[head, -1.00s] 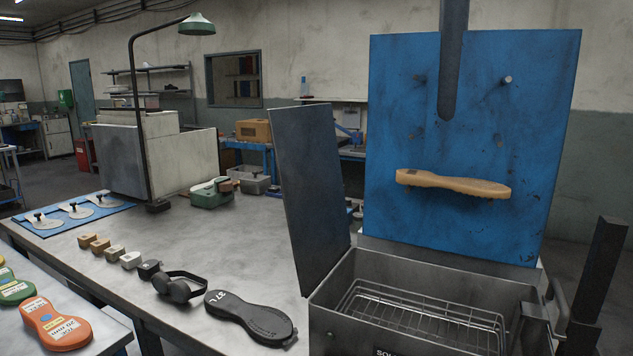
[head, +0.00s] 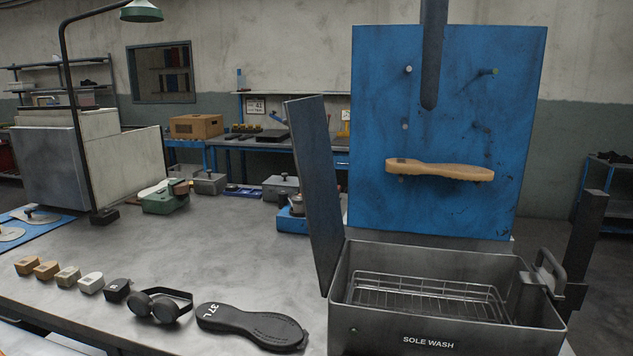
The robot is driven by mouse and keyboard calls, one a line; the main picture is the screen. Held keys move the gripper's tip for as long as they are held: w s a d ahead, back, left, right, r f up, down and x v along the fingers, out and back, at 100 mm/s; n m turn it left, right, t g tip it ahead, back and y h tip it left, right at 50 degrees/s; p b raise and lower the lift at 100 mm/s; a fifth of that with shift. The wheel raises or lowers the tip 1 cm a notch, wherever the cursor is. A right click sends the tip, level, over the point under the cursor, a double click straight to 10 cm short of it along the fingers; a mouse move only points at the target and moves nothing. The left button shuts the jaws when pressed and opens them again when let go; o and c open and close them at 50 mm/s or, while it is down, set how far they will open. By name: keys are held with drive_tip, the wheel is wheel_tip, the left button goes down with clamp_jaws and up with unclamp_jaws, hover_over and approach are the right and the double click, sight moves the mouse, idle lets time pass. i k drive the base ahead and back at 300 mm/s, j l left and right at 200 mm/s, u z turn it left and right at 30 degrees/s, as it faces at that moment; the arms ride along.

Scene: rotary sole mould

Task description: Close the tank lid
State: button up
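The sole wash tank (head: 440,335) is a grey metal box at the lower right of the head view, marked "SOLE WASH". Its lid (head: 316,185) stands open, close to upright along the tank's left side. A wire rack (head: 430,293) lies inside the tank and looks empty. A bar handle (head: 549,272) is at the tank's right end. My gripper is not in view.
A blue board (head: 450,120) stands behind the tank, with pegs and a tan sole (head: 438,170) on it. Left of the tank on the table lie a black sole (head: 250,325) marked "37L", dark goggles (head: 160,304) and several small blocks (head: 68,277). A lamp post (head: 84,120) stands further left.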

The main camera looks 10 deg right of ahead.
sight(306, 120)
drive_tip(key=k+j+z, duration=0.2)
drive_tip(key=j, duration=0.2)
drive_tip(key=j+z, duration=0.15)
drive_tip(key=j, duration=0.2)
drive_tip(key=k+j+z, duration=0.2)
drive_tip(key=j, duration=0.2)
drive_tip(key=k+j+z, duration=0.15)
drive_tip(key=j, duration=0.15)
drive_tip(key=k+j+z, duration=0.2)
drive_tip(key=j, duration=0.15)
drive_tip(key=k+j+z, duration=0.15)
drive_tip(key=j, duration=0.25)
drive_tip(key=k+j+z, duration=0.15)
drive_tip(key=k+j, duration=0.2)
drive_tip(key=i+l, duration=0.2)
drive_tip(key=i, duration=0.25)
drive_tip(key=i+l, duration=0.2)
drive_tip(key=i, duration=0.2)
drive_tip(key=i+l, duration=0.15)
drive_tip(key=i, duration=0.3)
